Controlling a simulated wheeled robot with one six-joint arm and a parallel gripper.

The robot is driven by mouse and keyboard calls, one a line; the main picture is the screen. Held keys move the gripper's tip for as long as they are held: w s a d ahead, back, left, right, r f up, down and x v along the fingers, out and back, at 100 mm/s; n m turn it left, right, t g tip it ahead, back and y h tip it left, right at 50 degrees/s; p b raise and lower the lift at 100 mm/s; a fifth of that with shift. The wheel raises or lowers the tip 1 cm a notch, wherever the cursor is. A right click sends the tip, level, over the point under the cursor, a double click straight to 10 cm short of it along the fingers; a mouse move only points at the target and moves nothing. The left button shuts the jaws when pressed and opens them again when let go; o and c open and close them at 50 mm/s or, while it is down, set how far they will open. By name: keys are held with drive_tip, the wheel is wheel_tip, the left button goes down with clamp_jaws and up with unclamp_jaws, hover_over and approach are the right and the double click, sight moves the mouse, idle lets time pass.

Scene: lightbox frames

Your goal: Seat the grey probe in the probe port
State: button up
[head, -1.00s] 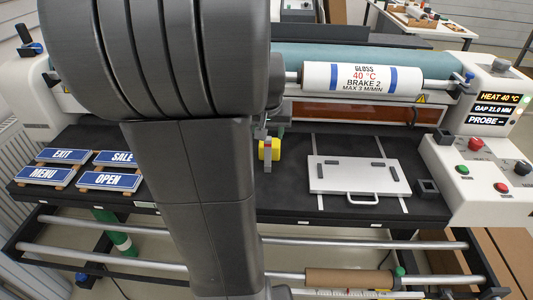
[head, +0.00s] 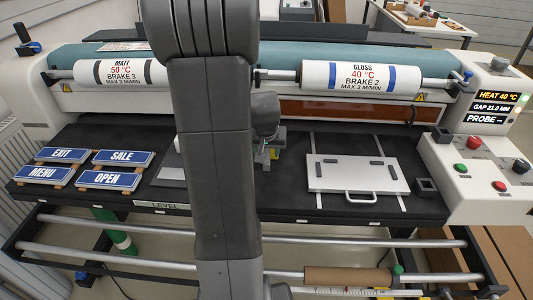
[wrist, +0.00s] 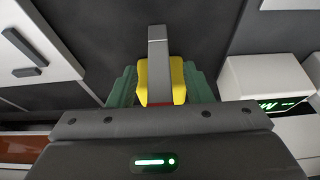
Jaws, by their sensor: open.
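A grey upright bar (wrist: 158,65) stands against a yellow block (wrist: 174,80) on the dark table; I cannot tell for certain whether the bar is the grey probe. A little red shows at its near end. My gripper (wrist: 160,88) is open, with its green fingers on either side of the yellow block; I cannot tell whether they touch it. In the head view my gripper (head: 272,146) is over the block, mostly hiding it. I cannot pick out the probe port for sure. The machine's display (head: 487,118) reads "PROBE –".
A white plate (head: 340,180) with a handle lies right of my gripper. A dark square holder (head: 426,187) stands beyond it, by the control box (head: 480,185). A white box with a green display (wrist: 265,85) stands close by in the wrist view. Blue signs (head: 110,180) lie at left.

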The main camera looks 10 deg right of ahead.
drive_tip(key=shift+f, duration=0.15)
clamp_jaws()
